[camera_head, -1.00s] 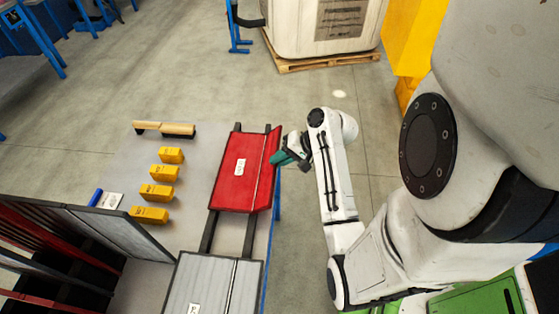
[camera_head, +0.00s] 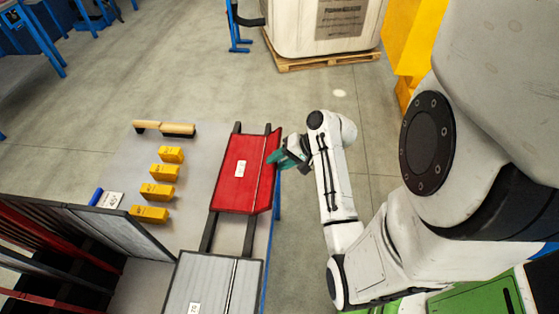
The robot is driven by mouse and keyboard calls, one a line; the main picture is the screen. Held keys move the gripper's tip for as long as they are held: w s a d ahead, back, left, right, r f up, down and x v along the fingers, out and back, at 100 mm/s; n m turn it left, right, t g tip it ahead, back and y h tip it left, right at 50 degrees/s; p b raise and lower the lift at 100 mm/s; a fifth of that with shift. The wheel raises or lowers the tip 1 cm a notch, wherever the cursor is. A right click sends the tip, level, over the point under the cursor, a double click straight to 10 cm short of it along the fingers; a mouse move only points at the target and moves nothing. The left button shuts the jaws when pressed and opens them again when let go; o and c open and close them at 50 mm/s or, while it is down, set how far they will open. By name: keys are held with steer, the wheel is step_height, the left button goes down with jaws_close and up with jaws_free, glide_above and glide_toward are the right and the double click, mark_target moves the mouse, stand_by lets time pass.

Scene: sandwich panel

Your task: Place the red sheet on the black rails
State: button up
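The red sheet (camera_head: 236,180) lies across the two black rails (camera_head: 209,232) at the far part of the table, with a white label on its face. Its right strip is tilted relative to the rest. My gripper (camera_head: 279,158) is at the sheet's right edge, its teal fingers beside or touching that edge. I cannot tell whether the fingers are shut on the sheet or apart from it. The rails show beyond the sheet's far edge and between it and the grey panel.
A grey panel (camera_head: 212,286) lies on the nearer part of the rails. Several yellow blocks (camera_head: 158,192) and a wooden-handled brush (camera_head: 165,129) are on the table left of the sheet. A rack (camera_head: 60,240) of upright panels stands at the lower left.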

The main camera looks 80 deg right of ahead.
steer(key=v, duration=1.2)
